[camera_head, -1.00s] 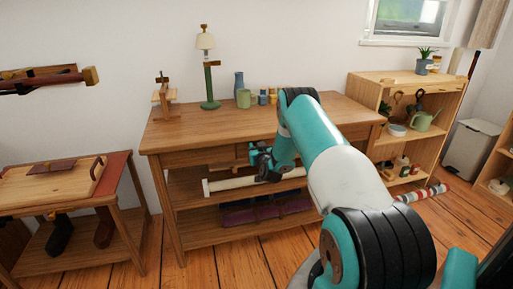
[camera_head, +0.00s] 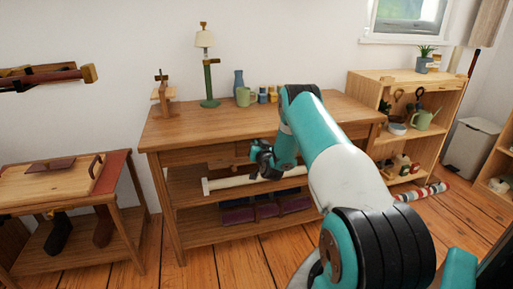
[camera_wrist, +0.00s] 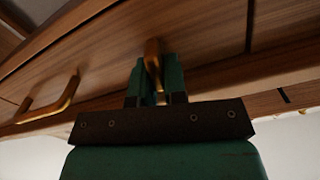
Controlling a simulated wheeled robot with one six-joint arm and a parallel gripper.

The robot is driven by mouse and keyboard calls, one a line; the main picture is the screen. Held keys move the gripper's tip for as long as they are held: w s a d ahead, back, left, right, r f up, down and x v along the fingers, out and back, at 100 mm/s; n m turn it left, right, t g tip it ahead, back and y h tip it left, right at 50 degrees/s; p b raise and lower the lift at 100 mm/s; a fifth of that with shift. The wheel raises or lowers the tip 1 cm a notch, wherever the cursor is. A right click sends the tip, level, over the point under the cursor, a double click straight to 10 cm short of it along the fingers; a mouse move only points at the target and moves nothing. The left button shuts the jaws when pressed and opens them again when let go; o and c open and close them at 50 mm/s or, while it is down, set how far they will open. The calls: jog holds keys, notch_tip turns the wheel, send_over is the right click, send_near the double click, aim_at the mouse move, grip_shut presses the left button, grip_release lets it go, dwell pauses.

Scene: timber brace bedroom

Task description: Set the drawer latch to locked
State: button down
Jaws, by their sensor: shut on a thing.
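The wooden table (camera_head: 190,132) has a front with drawers under its top. In the wrist view, my gripper (camera_wrist: 156,78) has its two green fingers closed around a small upright brass piece (camera_wrist: 152,52), which looks like the drawer latch. The fingers hide its lower part, and I cannot read its setting. A brass drawer handle (camera_wrist: 48,108) sits to the left on the wooden drawer front (camera_wrist: 205,72). In the head view, my gripper (camera_head: 262,158) is at the table's front, just below the top edge, and the latch is hidden there.
A lamp (camera_head: 208,68), a green mug (camera_head: 243,97) and small jars stand on the table's back. Shelves below hold a pale roll (camera_head: 225,183) and purple boxes (camera_head: 238,215). A shelf unit (camera_head: 440,100) stands right, a bench (camera_head: 45,187) left.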

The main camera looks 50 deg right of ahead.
jog(key=m, duration=0.3)
jog(key=shift+s+d+f+m+b, duration=0.1)
jog(key=shift+d+m+b, duration=0.1)
jog(key=shift+m+b, duration=0.2)
jog(key=shift+s+d+f+m, duration=0.1)
jog(key=shift+f+m, duration=0.15)
jog(key=shift+m, duration=1.65)
jog(key=shift+s+d+f+m, duration=0.15)
jog(key=shift+f+m, duration=0.1)
jog(key=shift+m, duration=1.65)
jog(key=shift+d+f+m, duration=0.1)
jog(key=shift+f+m, duration=0.15)
jog(key=shift+m, duration=1.65)
jog(key=c, duration=1.2)
grip_release()
jog(key=shift+s, duration=0.1)
